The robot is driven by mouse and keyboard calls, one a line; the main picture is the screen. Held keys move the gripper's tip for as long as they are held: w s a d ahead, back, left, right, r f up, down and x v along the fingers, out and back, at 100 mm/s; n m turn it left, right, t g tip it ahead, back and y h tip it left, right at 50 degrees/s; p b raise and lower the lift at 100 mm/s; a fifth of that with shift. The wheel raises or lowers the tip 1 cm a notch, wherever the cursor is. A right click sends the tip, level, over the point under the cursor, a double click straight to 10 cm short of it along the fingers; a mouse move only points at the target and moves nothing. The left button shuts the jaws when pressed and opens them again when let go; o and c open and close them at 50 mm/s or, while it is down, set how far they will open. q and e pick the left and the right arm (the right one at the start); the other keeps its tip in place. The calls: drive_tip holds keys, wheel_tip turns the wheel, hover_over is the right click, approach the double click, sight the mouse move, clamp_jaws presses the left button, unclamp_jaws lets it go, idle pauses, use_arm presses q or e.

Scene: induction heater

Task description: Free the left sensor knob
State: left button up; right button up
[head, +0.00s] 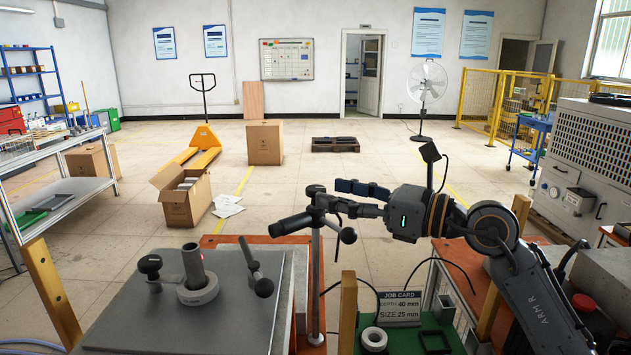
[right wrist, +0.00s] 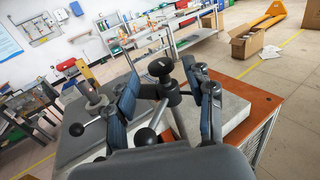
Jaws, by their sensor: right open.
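A sensor stand rises beside the grey machine top (head: 128,310). It has a metal post (head: 316,290), a dark sensor barrel (head: 291,225) pointing left, and a round black knob (head: 348,236) on its right. A dark cap (head: 316,190) tops the clamp. My right gripper (head: 338,198) is at the clamp's upper right, its blue-padded fingers apart. In the right wrist view, the clamp (right wrist: 168,92) shows between the open fingers, with a round knob (right wrist: 145,137) low near the left finger. Contact cannot be told. My left gripper is out of view.
A grey ring fixture with an upright tube (head: 194,268) and black-knobbed levers stands on the machine top. A job card (head: 399,307) and a pale ring (head: 374,339) are at the green tray. Wooden posts (head: 347,312) flank the work area.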

sight(316, 187)
drive_tip(key=shift+p+x, duration=0.4)
drive_tip(key=shift+x, duration=2)
clamp_jaws()
drive_tip(key=shift+f+g+b, duration=0.2)
drive_tip(key=shift+g+b, duration=0.1)
drive_tip(key=shift+b, duration=0.3)
drive_tip(key=shift+r+n+g+y+b, duration=0.1)
drive_tip(key=shift+n+g+y+b, duration=0.3)
drive_tip(key=shift+n+g+b, duration=0.25)
